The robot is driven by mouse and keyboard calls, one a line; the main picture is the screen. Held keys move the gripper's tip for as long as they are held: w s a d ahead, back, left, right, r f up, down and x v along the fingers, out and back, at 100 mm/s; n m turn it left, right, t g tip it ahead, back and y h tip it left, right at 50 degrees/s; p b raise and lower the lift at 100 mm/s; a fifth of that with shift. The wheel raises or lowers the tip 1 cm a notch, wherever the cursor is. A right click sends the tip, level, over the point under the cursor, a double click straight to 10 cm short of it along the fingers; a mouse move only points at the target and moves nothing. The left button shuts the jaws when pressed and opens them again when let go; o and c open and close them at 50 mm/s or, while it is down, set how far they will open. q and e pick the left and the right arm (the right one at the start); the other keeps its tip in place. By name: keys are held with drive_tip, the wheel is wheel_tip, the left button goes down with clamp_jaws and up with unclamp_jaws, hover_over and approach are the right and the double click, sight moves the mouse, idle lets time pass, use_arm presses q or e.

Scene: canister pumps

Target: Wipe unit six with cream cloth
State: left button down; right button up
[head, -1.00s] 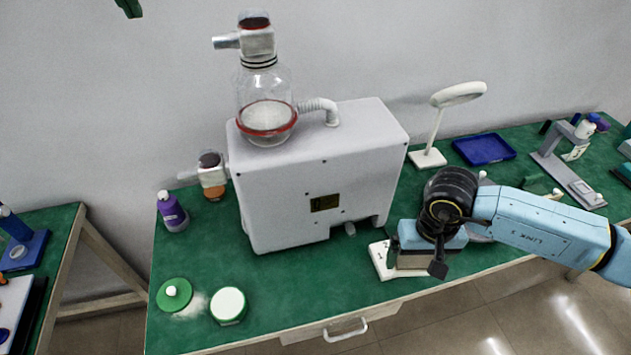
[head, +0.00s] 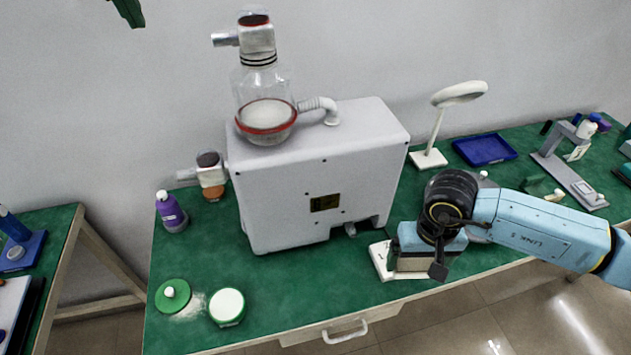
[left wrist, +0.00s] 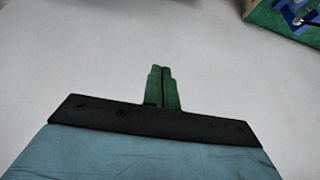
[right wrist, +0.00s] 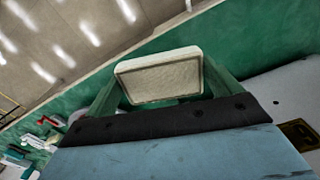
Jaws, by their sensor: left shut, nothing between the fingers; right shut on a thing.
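The big pale grey pump unit (head: 300,200) stands on the green bench with a glass jar on top and a yellow label on its front; I cannot read a number on it. My right gripper (head: 411,265) is at the bench's front edge, right of the unit. It is shut on a cream folded cloth, block-like (right wrist: 160,76), which fills the space between the green fingers in the right wrist view. My left gripper (left wrist: 162,88) is shut and empty, high at the top left in the head view (head: 130,14).
On the bench (head: 290,290) stand a purple bottle (head: 171,211), a green lid (head: 173,295) and a white-topped jar (head: 227,306) at the left. A lamp (head: 430,158) and blue tray (head: 485,149) stand behind my right arm. The bench in front of the unit is clear.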

use_arm(q)
drive_tip(key=shift+f+b, duration=0.45)
drive_tip(key=shift+f, duration=0.65)
use_arm(e)
drive_tip(key=shift+f, duration=0.5)
use_arm(q)
drive_tip(key=shift+r, duration=0.1)
use_arm(e)
drive_tip(key=shift+r, duration=0.1)
wheel_tip(320, 180, up, 6)
drive_tip(key=p, duration=0.6)
use_arm(q)
wheel_tip(320, 180, up, 6)
drive_tip(key=shift+f, duration=0.1)
